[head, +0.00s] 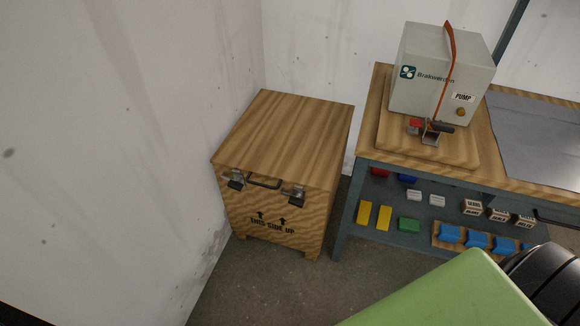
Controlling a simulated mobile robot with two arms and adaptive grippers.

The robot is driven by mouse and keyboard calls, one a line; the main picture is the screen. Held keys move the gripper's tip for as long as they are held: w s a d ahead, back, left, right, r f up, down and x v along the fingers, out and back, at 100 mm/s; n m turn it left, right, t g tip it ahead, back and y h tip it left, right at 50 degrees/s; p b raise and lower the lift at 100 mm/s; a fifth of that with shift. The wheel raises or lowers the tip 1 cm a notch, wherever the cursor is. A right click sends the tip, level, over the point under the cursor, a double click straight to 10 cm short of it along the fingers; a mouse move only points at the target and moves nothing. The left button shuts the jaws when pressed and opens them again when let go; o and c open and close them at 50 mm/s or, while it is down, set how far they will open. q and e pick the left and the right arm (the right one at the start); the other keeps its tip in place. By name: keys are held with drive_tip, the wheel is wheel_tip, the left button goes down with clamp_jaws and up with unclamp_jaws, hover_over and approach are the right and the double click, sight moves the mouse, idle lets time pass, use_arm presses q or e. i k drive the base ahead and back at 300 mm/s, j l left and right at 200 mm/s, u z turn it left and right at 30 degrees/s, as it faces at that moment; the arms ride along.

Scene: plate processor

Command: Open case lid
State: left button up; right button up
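The wooden case (268,217) stands on the floor near the corner of the white walls. Its striped wooden lid (290,130) lies flat and closed on top. A dark handle (264,183) is at the upper front edge, between a left metal latch (235,181) and a right metal latch (294,195). Whether the latches are fastened cannot be told. "THIS SIDE UP" with arrows is printed on the front. Neither of my grippers shows in the head view.
A workbench (378,90) stands right of the case, with a grey pump box (440,70) on top. Its lower shelf holds blue blocks (476,240), yellow blocks (384,217) and small labelled boxes (499,214). Bare floor (290,285) lies before the case. A white wall (120,150) is close on the left.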

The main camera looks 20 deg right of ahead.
sight(300, 140)
drive_tip(key=z, duration=0.8)
